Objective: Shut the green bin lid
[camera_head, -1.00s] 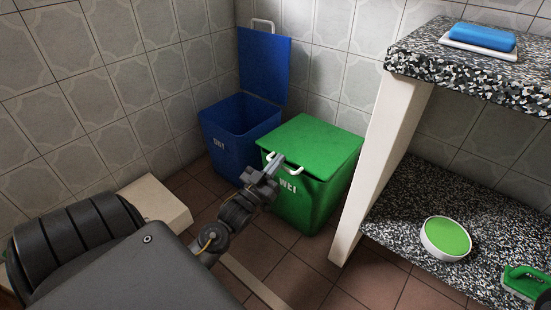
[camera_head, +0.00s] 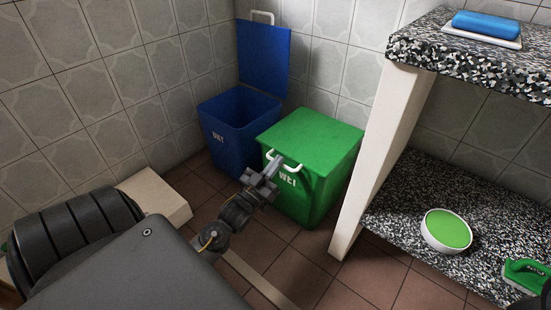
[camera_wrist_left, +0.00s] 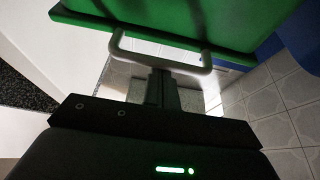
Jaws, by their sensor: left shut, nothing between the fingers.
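The green bin (camera_head: 304,199) stands on the floor against the wall, with white lettering on its front. Its green lid (camera_head: 314,138) lies down flat over the top, with no clear gap showing at the front edge. A pale U-shaped handle (camera_head: 291,172) is on the lid's front edge. My left gripper (camera_head: 274,162) is shut and empty, close in front of the handle. In the left wrist view the shut fingers (camera_wrist_left: 162,88) point at the handle bar (camera_wrist_left: 160,59) below the green lid; whether they touch it I cannot tell. My right gripper is not in view.
A blue bin (camera_head: 238,133) with its lid (camera_head: 263,60) raised stands left of the green one. A stone shelf unit (camera_head: 400,200) with a white side panel stands close on the right, holding a green-topped bowl (camera_head: 447,230), a green brush (camera_head: 526,274) and a blue block (camera_head: 487,25).

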